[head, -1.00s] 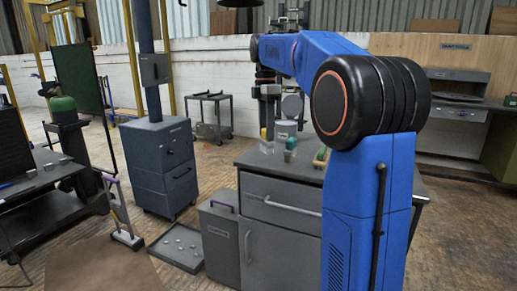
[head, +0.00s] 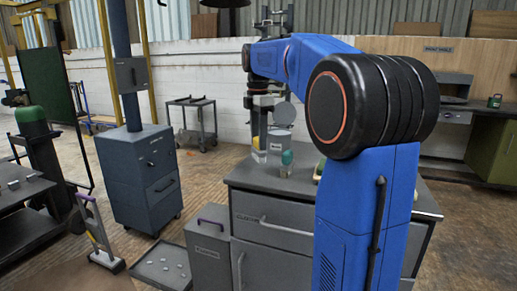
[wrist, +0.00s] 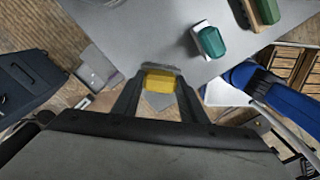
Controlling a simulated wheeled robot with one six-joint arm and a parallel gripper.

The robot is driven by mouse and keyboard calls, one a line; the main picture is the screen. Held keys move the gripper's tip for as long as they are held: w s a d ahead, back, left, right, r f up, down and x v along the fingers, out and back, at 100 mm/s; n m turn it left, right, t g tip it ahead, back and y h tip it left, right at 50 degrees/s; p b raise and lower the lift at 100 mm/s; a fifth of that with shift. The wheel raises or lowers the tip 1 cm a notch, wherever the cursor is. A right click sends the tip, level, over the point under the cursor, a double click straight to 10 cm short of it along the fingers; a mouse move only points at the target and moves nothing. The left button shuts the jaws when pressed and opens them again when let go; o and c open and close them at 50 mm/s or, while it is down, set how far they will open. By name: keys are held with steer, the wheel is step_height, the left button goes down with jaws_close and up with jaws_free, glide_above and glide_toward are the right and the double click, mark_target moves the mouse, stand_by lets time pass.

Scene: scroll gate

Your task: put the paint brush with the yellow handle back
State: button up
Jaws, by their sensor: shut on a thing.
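My gripper (wrist: 158,97) is shut on a yellow block-like part, which looks like the handle of the yellow paint brush (wrist: 159,82). In the wrist view a grey flat piece shows along its far side; the bristles cannot be made out. In the head view the yellow handle (head: 256,143) is small, under my wrist at the left edge of the grey cabinet top (head: 258,177). A teal-topped thing (head: 286,158) stands on the top to its right; it also shows in the wrist view (wrist: 211,42). Whether the brush touches the top cannot be told.
A dark green and tan thing (wrist: 264,12) lies farther along the top. A grey bin (head: 208,250) and flat tray (head: 163,266) stand left of the cabinet. A sign reading paint tools (head: 437,49) hangs above a grey shelf unit (head: 455,88) at back right. Floor behind is open.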

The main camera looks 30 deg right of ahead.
steer(key=shift+f, duration=1.65)
steer(key=o, duration=0.9)
step_height(320, 180, up, 12)
steer(key=shift+a, duration=0.1)
steer(key=shift+s, duration=0.1)
